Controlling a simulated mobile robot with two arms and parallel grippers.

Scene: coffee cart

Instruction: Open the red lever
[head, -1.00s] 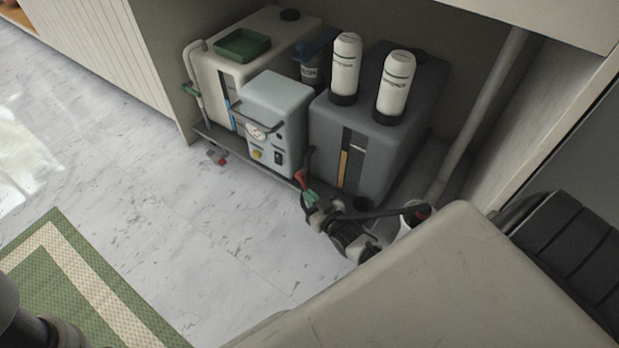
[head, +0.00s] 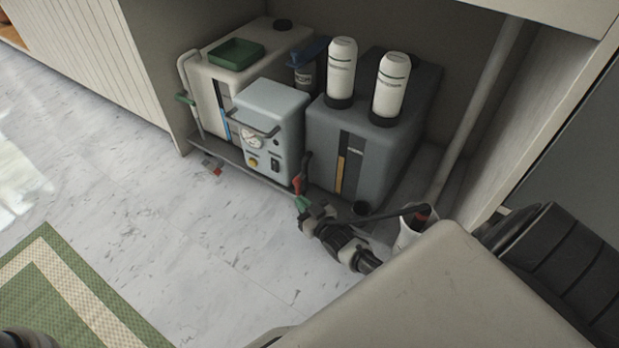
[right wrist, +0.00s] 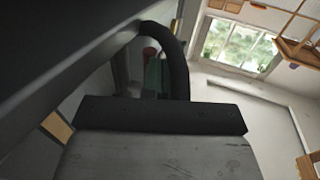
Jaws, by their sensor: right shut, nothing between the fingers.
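The red lever (head: 297,185) sits low at the front of the dark grey tank, beside a black hose. A green part (head: 301,203) shows just below it. My right gripper (head: 308,214) is shut and empty, just below the green part; I cannot tell whether it touches. In the right wrist view, the black hose (right wrist: 178,50) arches ahead of the gripper (right wrist: 160,112), with a small red part (right wrist: 150,54) and a green part (right wrist: 153,76) behind it. Most of the lever is hidden there.
The dark grey tank (head: 375,160) carries two white bottles. A pale blue-grey box (head: 270,105) and a cream tank (head: 205,70) stand left of it. Another small red handle (head: 217,171) is low at the left. A pipe (head: 480,110) stands at right. Floor in front is clear.

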